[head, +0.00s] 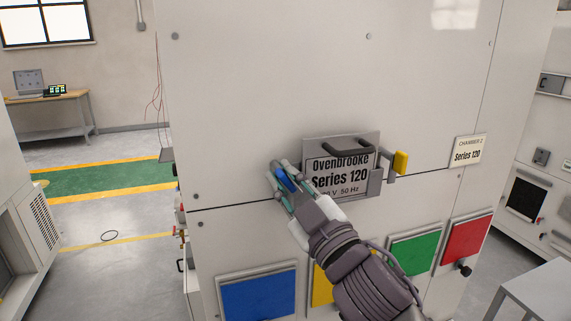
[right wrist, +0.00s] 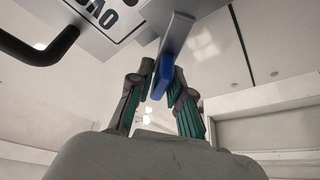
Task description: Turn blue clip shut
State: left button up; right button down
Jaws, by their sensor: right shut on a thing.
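The blue clip (head: 287,180) is at the left end of a metal plate (head: 370,140) with a nameplate reading "Ovenbrooke Series 120". My right gripper (head: 281,173) reaches up to it from below, with its fingers on either side of the blue part. In the right wrist view the blue clip (right wrist: 160,78) has a grey arm and stands between the fingertips (right wrist: 162,82), which are shut on it. My fingers hide part of the clip in the head view. My left gripper is out of view.
A yellow clip (head: 401,162) sticks out at the plate's right end. A dark handle (head: 348,150) stands out from the plate. Blue (head: 258,297), green (head: 415,252) and red (head: 467,238) panels are lower on the chamber front. A table (head: 540,290) stands at the lower right.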

jog(key=n+g+p, duration=0.1)
jog(key=n, duration=0.1)
jog(key=n+y+p, duration=0.1)
jog(key=shift+r+n+g, duration=0.2)
jog(key=shift+n+g, duration=0.2)
jog(key=shift+n+g+p, duration=0.3)
jog(key=shift+n+p, duration=0.5)
jog(key=shift+n, duration=0.2)
jog(key=shift+f+n+g, duration=0.15)
jog(key=shift+n+g, duration=0.35)
jog(key=shift+n, duration=0.5)
jog(key=n, duration=0.1)
jog(key=n+g, duration=0.1)
jog(key=n, duration=0.2)
jog(key=shift+a+f, duration=0.1)
jog(key=shift+f, duration=0.15)
jog(key=shift+n+g+h, duration=0.3)
jog(key=shift+g, duration=0.1)
jog(key=c, duration=1.2)
grip_release()
jog(key=shift+s, duration=0.1)
jog(key=v, duration=0.7)
jog(key=shift+s, duration=0.2)
